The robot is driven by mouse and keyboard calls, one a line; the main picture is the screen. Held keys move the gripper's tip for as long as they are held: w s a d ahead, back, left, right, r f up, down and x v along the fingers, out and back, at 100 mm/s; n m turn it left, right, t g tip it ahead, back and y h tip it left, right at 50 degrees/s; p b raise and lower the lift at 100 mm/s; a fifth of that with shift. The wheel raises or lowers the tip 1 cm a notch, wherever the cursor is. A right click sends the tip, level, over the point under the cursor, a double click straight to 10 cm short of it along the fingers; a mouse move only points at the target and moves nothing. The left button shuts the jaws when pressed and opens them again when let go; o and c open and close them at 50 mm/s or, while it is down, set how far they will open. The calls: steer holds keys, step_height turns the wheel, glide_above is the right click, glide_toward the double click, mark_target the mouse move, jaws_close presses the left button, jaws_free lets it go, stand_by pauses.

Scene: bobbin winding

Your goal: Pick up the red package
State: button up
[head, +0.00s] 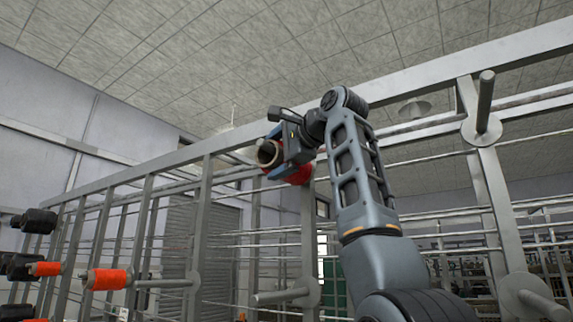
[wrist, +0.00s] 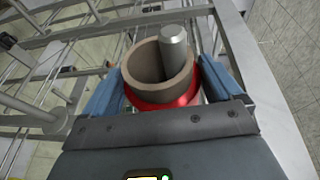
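The red package (wrist: 165,108) is a red winding on a tan cardboard tube, with the tube's open end toward the wrist camera. It also shows in the head view (head: 300,175), high up at the rack's upper rail. My gripper (wrist: 163,85) has a blue finger on either side of the package, and both appear to press against it. In the head view my gripper (head: 272,152) is up at the same place, partly covering the package. A grey metal peg (wrist: 174,48) stands in the mouth of the tube, so the tube appears to be around it.
The metal rack (head: 204,220) has rails and posts around my arm. Bare pegs (head: 280,297) stick out, one of them high at the right (head: 485,100). Orange packages (head: 107,279) and black parts (head: 35,221) are at the lower left. Open space lies before the rack.

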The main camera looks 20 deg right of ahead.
steer(key=c, duration=0.7)
steer(key=shift+r, duration=0.15)
